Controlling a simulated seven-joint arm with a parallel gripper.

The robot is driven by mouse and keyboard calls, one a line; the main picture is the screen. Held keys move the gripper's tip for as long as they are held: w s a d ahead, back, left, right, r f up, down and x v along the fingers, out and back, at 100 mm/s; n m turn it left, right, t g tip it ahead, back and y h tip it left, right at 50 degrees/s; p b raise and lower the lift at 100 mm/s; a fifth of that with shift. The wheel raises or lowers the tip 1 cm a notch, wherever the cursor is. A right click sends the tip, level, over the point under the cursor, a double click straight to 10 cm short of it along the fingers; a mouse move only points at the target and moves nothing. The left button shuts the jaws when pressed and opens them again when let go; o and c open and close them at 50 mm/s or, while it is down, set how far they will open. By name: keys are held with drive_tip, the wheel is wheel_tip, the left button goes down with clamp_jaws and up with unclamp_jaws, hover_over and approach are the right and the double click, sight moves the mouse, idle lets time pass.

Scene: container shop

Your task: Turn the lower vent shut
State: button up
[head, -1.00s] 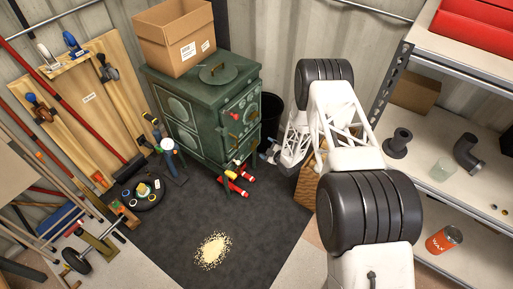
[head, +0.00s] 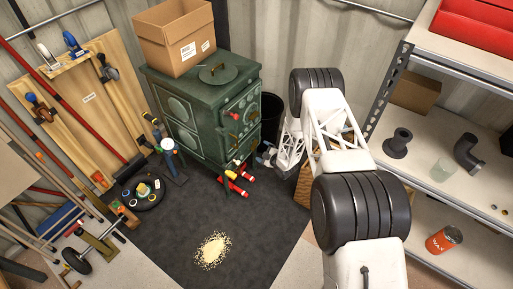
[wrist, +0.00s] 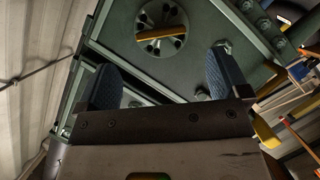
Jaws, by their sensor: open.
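The green stove (head: 190,125) stands in the corner, its front turned to the right. My gripper (head: 266,154) is low beside this front, partly hidden by my own arm. In the wrist view, the two blue-padded fingers of my gripper (wrist: 160,78) are wide apart with nothing between them. Just beyond the fingertips is the stove's green face (wrist: 115,28). A round vent (wrist: 163,20) with dark openings sits on it, with a yellow-orange bar across its lower part. I cannot tell for sure whether this is the lower vent. The fingers appear apart from it.
Red cylinders (head: 233,186) with yellow ends lie at the stove's foot. A black bin (head: 271,115) stands behind my gripper. A cardboard box (head: 173,37) sits on the stove. Shelves (head: 430,180) stand at right. The dark mat (head: 165,230) has bare room around spilled grains (head: 212,250).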

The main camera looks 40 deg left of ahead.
sight(254, 145)
drive_tip(key=x, duration=0.6)
drive_tip(key=shift+a, duration=0.2)
drive_tip(key=c, duration=0.9)
